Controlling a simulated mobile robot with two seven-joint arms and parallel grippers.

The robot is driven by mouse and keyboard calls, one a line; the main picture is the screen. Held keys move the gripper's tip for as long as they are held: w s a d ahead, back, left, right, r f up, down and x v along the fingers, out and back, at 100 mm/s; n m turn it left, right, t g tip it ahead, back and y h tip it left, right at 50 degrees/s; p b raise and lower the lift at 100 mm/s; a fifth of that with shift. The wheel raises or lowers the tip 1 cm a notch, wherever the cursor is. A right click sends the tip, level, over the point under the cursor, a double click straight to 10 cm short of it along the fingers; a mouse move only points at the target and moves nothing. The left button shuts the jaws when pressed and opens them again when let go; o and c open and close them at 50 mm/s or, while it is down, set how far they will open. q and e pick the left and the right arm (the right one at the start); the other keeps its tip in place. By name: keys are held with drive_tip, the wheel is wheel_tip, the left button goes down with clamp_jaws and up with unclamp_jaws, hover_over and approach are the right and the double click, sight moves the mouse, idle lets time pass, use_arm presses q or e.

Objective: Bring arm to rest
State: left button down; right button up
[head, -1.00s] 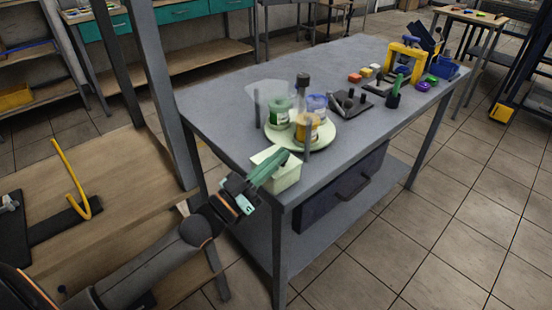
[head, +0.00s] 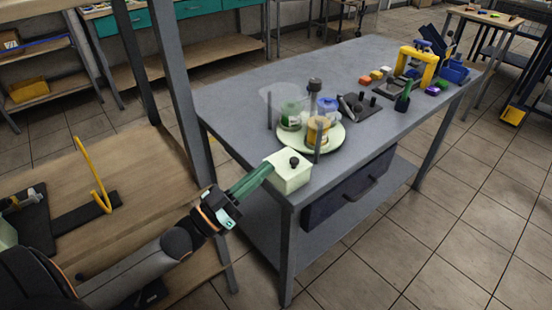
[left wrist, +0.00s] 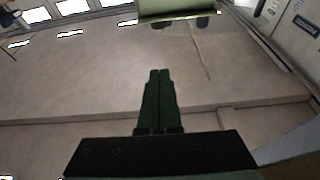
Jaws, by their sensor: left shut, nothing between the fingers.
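My left gripper (head: 268,168) reaches in from the left in the head view, with its green fingers shut and empty. Its fingertips are by the left side of a pale green box (head: 289,174) with a black knob on top, at the near corner of the grey table (head: 235,103). I cannot tell from the head view whether they touch it. In the left wrist view the closed fingers (left wrist: 158,73) point at a bare wall, with nothing between them. My right gripper is not in view.
A round pale tray (head: 338,137) with jars stands behind the box. Coloured blocks (head: 376,74), a yellow frame (head: 428,60) and a blue bin (head: 455,74) stand farther back. A wooden shelf with a grey post (head: 178,90) is at the left.

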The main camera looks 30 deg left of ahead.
use_arm(q)
drive_tip(key=shift+v, duration=1.1)
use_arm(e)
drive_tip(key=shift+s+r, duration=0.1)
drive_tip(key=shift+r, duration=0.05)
use_arm(q)
drive_tip(key=s+d+f+n+g+y+p, duration=0.1)
drive_tip(key=s+d+f+g+y+p, duration=0.1)
drive_tip(key=f, duration=0.4)
drive_tip(key=s+d+f+n+g+y+p, duration=0.1)
drive_tip(key=s+d+f+g+y+p, duration=0.1)
drive_tip(key=s+d+f+g+p, duration=0.2)
drive_tip(key=s+d+f+n+g+y+p, duration=0.1)
drive_tip(key=s+d+f+g+y+p, duration=0.1)
drive_tip(key=s+f, duration=0.5)
drive_tip(key=d+f+g+p, duration=0.1)
drive_tip(key=g+p, duration=0.1)
drive_tip(key=p, duration=0.1)
drive_tip(key=shift+g, duration=0.3)
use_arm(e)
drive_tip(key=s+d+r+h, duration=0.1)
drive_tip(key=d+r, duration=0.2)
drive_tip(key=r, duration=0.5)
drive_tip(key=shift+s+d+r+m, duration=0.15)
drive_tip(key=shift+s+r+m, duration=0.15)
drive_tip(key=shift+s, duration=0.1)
use_arm(q)
drive_tip(key=shift+d, duration=0.1)
